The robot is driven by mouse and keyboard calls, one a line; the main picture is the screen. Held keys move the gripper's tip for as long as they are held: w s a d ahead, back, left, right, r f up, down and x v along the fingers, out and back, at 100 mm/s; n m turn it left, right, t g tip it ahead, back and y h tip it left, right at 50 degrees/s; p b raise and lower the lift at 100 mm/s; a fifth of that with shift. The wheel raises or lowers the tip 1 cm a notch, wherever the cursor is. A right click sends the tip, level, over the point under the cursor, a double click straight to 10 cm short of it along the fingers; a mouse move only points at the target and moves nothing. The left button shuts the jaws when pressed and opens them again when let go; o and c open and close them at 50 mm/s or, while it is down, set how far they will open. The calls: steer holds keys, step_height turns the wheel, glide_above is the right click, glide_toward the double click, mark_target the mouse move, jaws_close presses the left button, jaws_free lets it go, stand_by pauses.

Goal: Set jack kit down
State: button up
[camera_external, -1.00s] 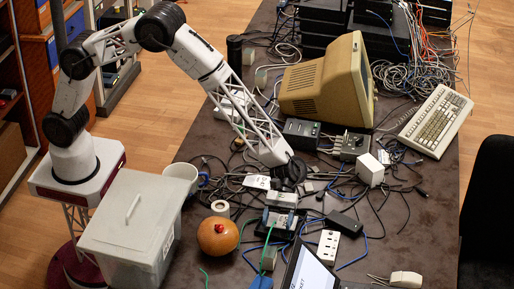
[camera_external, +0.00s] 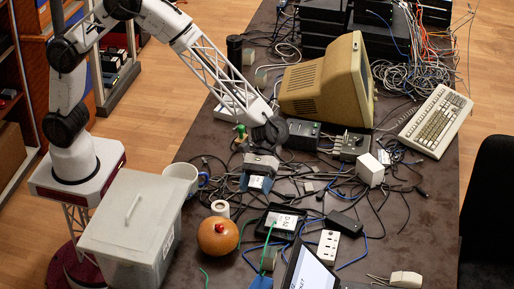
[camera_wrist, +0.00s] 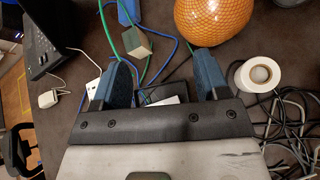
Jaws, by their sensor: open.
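A flat black case with a white label (camera_external: 283,222), likely the jack kit, lies on the dark table near the middle front. The label is too small to read. In the wrist view, part of the black case (camera_wrist: 172,98) shows between the blue fingers, its near part hidden behind the gripper body. My gripper (camera_external: 256,188) is open, with its fingers apart and nothing seen held. In the external view it is up and to the left of the case, apart from it. The wrist view also shows my open gripper (camera_wrist: 164,82).
An orange ball (camera_external: 218,238), a tape roll (camera_external: 220,208) and a lidded grey bin (camera_external: 130,230) stand to the left. A white power strip (camera_external: 328,247) and black adapter (camera_external: 344,223) are to the right. Loose cables cover much of the table; a beige monitor (camera_external: 315,85) stands behind.

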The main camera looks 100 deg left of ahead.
steer(key=s+a+r+m+y, duration=0.3)
steer(key=s+a+r+m, duration=0.1)
steer(key=s+r, duration=0.75)
steer(key=s+a+r+m+t+y, duration=0.1)
steer(key=s+a, duration=0.4)
steer(key=s, duration=0.7)
steer(key=s+a+r+m+t+y, duration=0.1)
steer(key=s+a+r+m+y, duration=0.3)
steer(key=s, duration=0.8)
steer(key=s+a+r+m+t+y, duration=0.1)
steer(key=s+a+m, duration=0.4)
steer(key=s, duration=0.8)
steer(key=shift+a+r+t+y, duration=0.3)
steer(key=shift+a+r+y, duration=0.15)
steer(key=shift+r+y, duration=0.6)
